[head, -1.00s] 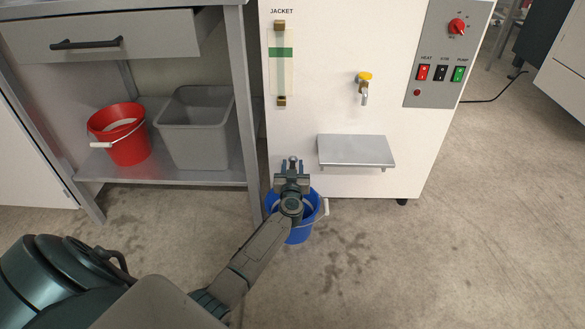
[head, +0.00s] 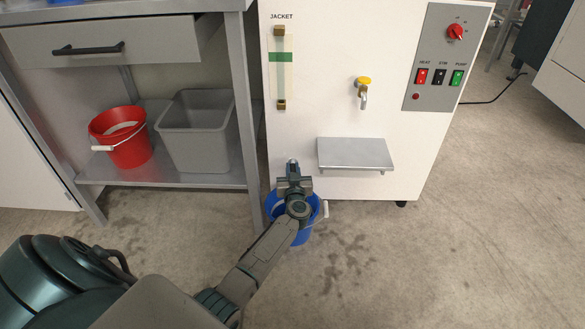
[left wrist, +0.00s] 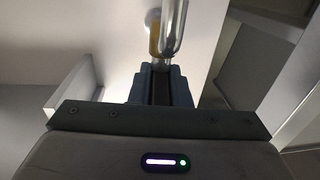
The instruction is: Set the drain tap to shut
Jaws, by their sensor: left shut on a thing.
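The drain tap (head: 292,162) shows as a small metal end low on the left of the white cabinet front, above the blue bucket. In the left wrist view a shiny rounded metal part (left wrist: 173,30) hangs beside a brass-yellow part (left wrist: 154,40), close to the fingers. My left gripper (head: 293,172) is shut on the tap; its fingers (left wrist: 160,84) are close together in the left wrist view. The gripper and arm hide most of the tap, so its setting cannot be told. My right gripper is not in view.
A yellow-handled tap (head: 363,90) is higher on the cabinet (head: 330,60), above a metal shelf (head: 355,154). The blue bucket (head: 306,233) stands on the floor under my arm. The bench leg (head: 243,110) is close on the left. Floor at right is clear.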

